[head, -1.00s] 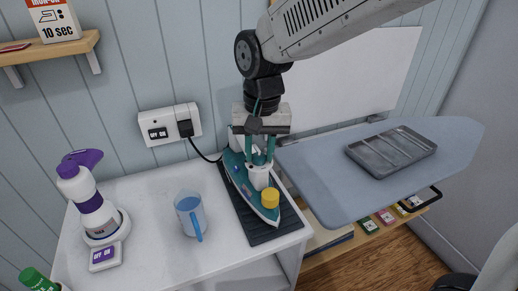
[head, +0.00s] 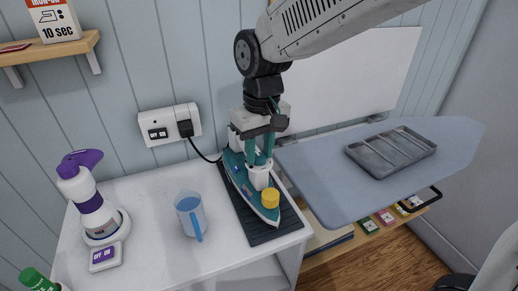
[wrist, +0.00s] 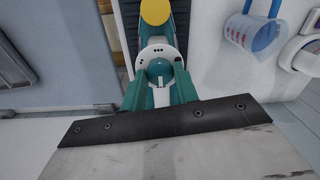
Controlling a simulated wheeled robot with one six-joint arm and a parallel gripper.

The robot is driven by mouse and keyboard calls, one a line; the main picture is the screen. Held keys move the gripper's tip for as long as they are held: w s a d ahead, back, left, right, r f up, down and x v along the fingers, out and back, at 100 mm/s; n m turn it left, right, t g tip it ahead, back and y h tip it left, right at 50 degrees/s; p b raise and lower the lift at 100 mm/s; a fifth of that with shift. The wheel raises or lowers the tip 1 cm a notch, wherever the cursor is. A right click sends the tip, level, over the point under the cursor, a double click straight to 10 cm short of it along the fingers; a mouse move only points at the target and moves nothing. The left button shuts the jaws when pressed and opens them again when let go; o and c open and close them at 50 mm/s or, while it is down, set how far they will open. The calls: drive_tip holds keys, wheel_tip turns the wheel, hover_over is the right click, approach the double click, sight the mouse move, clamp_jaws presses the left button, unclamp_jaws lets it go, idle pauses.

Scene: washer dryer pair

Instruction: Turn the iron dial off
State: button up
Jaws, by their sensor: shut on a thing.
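The teal and white iron (head: 237,172) lies on a dark ribbed mat (head: 258,236) on the white counter, with a yellow knob (head: 270,197) near its front. In the wrist view, the iron's teal dial (wrist: 159,70) sits in a white ring with dark marks. My gripper (head: 259,165) points down over the iron from above. In the wrist view its teal fingers (wrist: 159,88) stand on either side of the dial, shut on it. The fingertips' contact is partly hidden, and I cannot read the dial's setting.
A blue measuring cup (head: 190,215) and a purple-topped spray bottle (head: 88,200) stand left on the counter. A wall socket (head: 160,124) with a plugged cord is behind. The ironing board (head: 330,190) with a grey tray (head: 392,152) is close on the right.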

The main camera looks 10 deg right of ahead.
sight(261, 156)
drive_tip(key=o, duration=1)
wheel_tip(261, 156, up, 8)
drive_tip(key=shift+d+f, duration=0.1)
drive_tip(key=shift+s+d+f, duration=0.1)
drive_tip(key=shift+f, duration=0.05)
drive_tip(key=s+d+m, duration=0.1)
drive_tip(key=s+d, duration=0.5)
drive_tip(key=d, duration=0.1)
drive_tip(key=s+d+f+m+t, duration=0.1)
drive_tip(key=s+d+m, duration=0.1)
drive_tip(key=s+d, duration=0.4)
drive_tip(key=s+d+f+m, duration=0.1)
drive_tip(key=s+d+m, duration=0.1)
drive_tip(key=s+d, duration=0.5)
drive_tip(key=shift+s+d+f+t, duration=0.1)
drive_tip(key=shift+s+d+t, duration=0.05)
drive_tip(key=shift+d+t, duration=0.15)
